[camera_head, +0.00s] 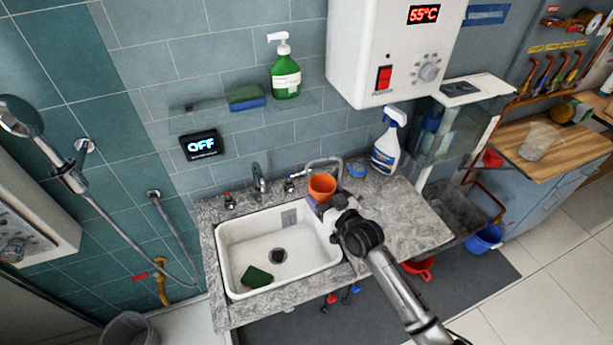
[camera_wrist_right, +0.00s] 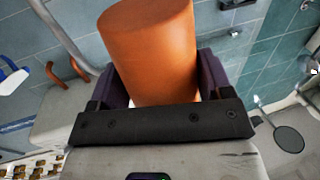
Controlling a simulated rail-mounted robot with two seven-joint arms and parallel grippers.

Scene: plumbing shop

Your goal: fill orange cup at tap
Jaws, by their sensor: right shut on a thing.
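The orange cup (camera_head: 322,186) is upright at the right rim of the white sink, with its open top showing. My right gripper (camera_head: 322,202) is shut on it, and in the right wrist view the cup (camera_wrist_right: 152,50) stands between the two dark fingers (camera_wrist_right: 155,88). The inside of the cup is too small to tell if it holds water. The tap (camera_head: 260,180) stands at the back edge of the sink (camera_head: 232,250), to the left of the cup, with a red-marked handle (camera_head: 229,200) and another handle (camera_head: 289,186) on either side. My left gripper is not in view.
A green sponge (camera_head: 257,277) lies in the sink. A white heater (camera_head: 385,50) hangs above, reading 55°C. A wall display (camera_head: 201,145) reads OFF.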

